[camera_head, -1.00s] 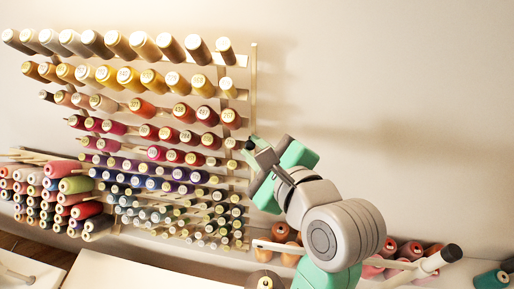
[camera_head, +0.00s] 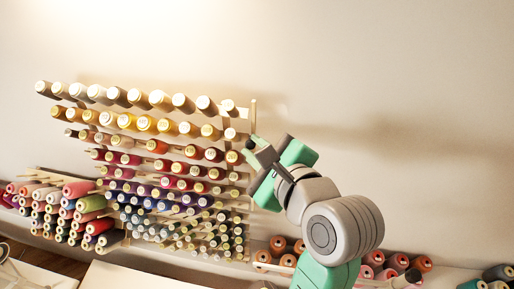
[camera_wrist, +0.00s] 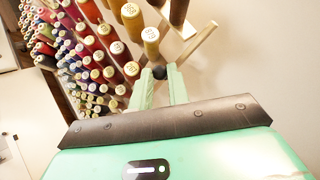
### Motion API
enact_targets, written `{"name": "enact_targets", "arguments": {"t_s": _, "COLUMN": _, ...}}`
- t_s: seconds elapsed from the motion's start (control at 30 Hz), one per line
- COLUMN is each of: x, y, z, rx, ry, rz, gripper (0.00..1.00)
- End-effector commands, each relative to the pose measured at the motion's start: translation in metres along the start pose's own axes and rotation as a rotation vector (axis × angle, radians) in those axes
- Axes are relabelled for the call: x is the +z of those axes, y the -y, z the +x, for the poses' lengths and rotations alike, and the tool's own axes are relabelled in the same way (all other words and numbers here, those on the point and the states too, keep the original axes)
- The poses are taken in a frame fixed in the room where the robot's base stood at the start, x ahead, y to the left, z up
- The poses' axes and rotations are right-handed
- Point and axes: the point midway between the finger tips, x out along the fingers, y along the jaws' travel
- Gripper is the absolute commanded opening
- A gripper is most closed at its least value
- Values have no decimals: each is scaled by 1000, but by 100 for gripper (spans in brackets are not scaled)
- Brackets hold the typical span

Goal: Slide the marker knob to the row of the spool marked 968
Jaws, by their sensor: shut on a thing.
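The marker knob (camera_wrist: 159,72) is a small dark ball at the right edge of the spool rack (camera_head: 252,112). My gripper (camera_wrist: 160,80) is shut on it, with pale green fingers on either side. In the head view my gripper (camera_head: 251,146) is at the rack's right upright, below its top end, roughly level with the second and third rows from the top. A yellow-gold spool (camera_wrist: 151,42) with a round number label is just above the knob in the wrist view.
Rows of coloured spools stick out to the left of the upright, close to my fingers. A pale wooden bar (camera_wrist: 196,43) rises to the right in the wrist view. More spools are stacked at lower left (camera_head: 75,215) and lower right (camera_head: 385,267). The wall at right is bare.

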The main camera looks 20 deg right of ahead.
Motion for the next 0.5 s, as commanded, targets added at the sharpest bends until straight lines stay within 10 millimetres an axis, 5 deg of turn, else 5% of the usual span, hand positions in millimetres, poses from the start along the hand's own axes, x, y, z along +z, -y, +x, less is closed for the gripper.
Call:
{"name": "enact_targets", "arguments": {"t_s": 0.13, "x": -1, "y": -1, "z": 0, "rx": 1, "ry": 1, "rz": 0, "gripper": 0}}
{"name": "enact_targets", "arguments": {"t_s": 0.17, "x": -1, "y": -1, "z": 0, "rx": 1, "ry": 1, "rz": 0, "gripper": 23}}
{"name": "enact_targets", "arguments": {"t_s": 0.23, "x": -1, "y": -1, "z": 0, "rx": 1, "ry": 1, "rz": 0, "gripper": 37}}
{"name": "enact_targets", "arguments": {"t_s": 0.5, "x": -1, "y": -1, "z": 0, "rx": 0, "ry": 1, "rz": 0, "gripper": 38}}
